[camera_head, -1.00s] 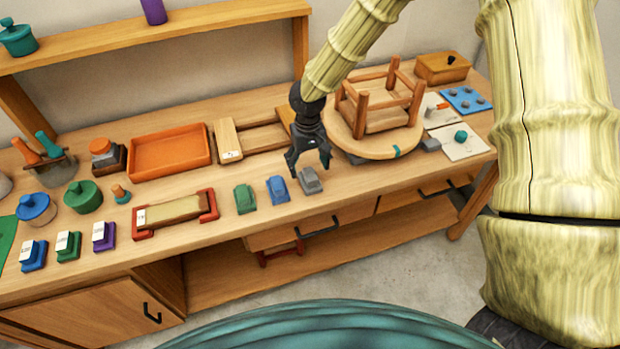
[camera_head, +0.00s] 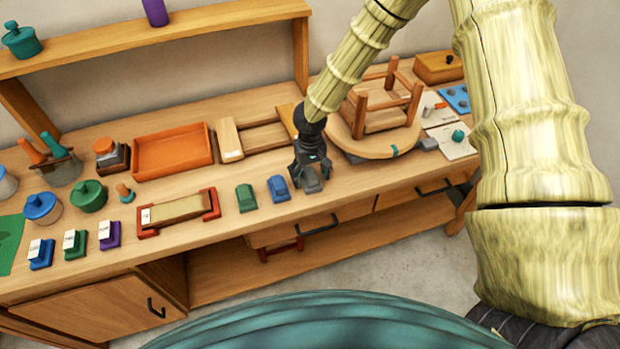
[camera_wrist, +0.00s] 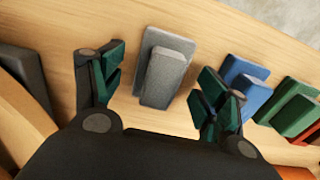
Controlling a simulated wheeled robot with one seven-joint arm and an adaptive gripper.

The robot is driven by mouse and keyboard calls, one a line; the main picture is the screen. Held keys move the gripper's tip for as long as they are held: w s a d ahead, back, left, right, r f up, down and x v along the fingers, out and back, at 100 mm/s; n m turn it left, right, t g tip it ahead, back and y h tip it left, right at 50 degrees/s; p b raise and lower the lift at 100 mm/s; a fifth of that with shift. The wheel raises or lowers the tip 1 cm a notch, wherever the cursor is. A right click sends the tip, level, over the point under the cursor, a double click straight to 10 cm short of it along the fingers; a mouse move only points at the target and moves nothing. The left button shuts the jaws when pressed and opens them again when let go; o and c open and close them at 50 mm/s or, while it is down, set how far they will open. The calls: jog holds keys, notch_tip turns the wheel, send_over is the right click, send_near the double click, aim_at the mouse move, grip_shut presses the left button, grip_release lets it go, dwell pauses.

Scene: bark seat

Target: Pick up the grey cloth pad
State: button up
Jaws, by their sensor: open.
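The grey cloth pad (camera_head: 312,184) lies on the bench near its front edge, at the right end of a row with a blue pad and a green pad. In the wrist view the grey pad (camera_wrist: 165,72) is a stepped block lying between my two open fingers, with a gap on each side. My gripper (camera_head: 311,180) is open and points down over the pad, partly hiding it in the head view. In the wrist view my gripper's fingertips (camera_wrist: 165,72) stand left and right of the pad, and nothing is held.
The blue pad (camera_head: 278,188) and green pad (camera_head: 246,197) stand close to the left of my gripper. An upturned stool (camera_head: 380,148) is behind on the right. A wooden block with red ends (camera_head: 178,212) lies farther left. The bench's front edge is close to the pads.

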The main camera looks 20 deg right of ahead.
aim_at(310, 175)
jog(key=c, duration=1.1)
jog(key=shift+r+b, duration=0.75)
jog(key=shift+r, duration=0.05)
jog(key=shift+s+a+r+b, duration=0.15)
jog(key=shift+s+r+b, duration=0.25)
jog(key=shift+r+b, duration=0.4)
jog(key=s+a+b, duration=0.1)
jog(key=s+b, duration=0.1)
jog(key=s, duration=0.3)
jog(key=s+a+r+b, duration=0.1)
jog(key=s, duration=0.3)
jog(key=s+a+b, duration=0.2)
jog(key=s, duration=0.3)
jog(key=shift+s+r+b, duration=0.3)
jog(key=shift+s+r, duration=0.05)
jog(key=shift+r, duration=0.05)
